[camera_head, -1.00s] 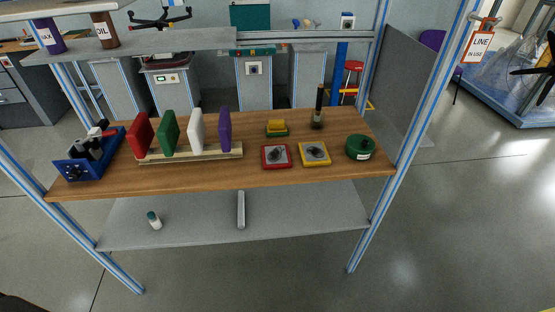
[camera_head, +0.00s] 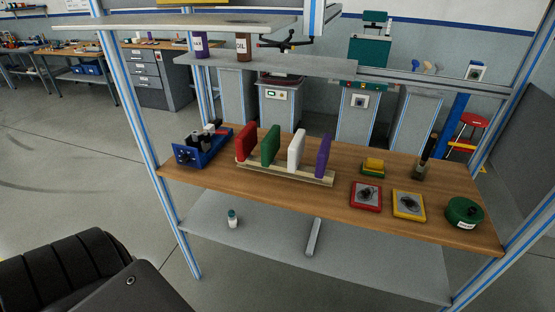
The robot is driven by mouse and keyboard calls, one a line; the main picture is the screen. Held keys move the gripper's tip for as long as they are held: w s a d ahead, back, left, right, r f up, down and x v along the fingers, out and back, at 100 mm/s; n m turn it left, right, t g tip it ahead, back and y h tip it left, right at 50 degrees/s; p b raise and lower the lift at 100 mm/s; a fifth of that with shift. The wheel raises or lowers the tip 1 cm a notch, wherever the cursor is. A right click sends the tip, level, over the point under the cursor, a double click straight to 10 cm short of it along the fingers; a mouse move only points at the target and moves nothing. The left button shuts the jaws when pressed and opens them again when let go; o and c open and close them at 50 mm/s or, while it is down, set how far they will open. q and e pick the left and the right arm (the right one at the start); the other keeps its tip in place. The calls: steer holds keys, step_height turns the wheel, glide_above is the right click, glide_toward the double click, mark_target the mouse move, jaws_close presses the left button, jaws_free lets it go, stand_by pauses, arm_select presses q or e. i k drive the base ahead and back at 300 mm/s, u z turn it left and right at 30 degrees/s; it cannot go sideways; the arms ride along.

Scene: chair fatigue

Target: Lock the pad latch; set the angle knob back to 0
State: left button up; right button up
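I cannot make out a pad latch or an angle knob for certain in the head view. A dark ribbed, padded-looking object (camera_head: 70,275) fills the lower left corner. I cannot tell whether it is part of a chair or part of me. Neither of my grippers is in view.
A wooden bench (camera_head: 210,180) carries a blue fixture (camera_head: 195,150), a rack (camera_head: 260,173) of coloured pads, a red tray (camera_head: 366,207), a yellow tray (camera_head: 422,214) and a green tin (camera_head: 464,210). A frame post (camera_head: 135,125) stands at left. Grey floor left of it is open.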

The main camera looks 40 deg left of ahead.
mark_target(217, 132)
steer(key=u, duration=1.7)
steer(key=k, duration=1.35)
steer(key=u, duration=0.25)
steer(key=i, duration=0.95)
steer(key=u, duration=0.55)
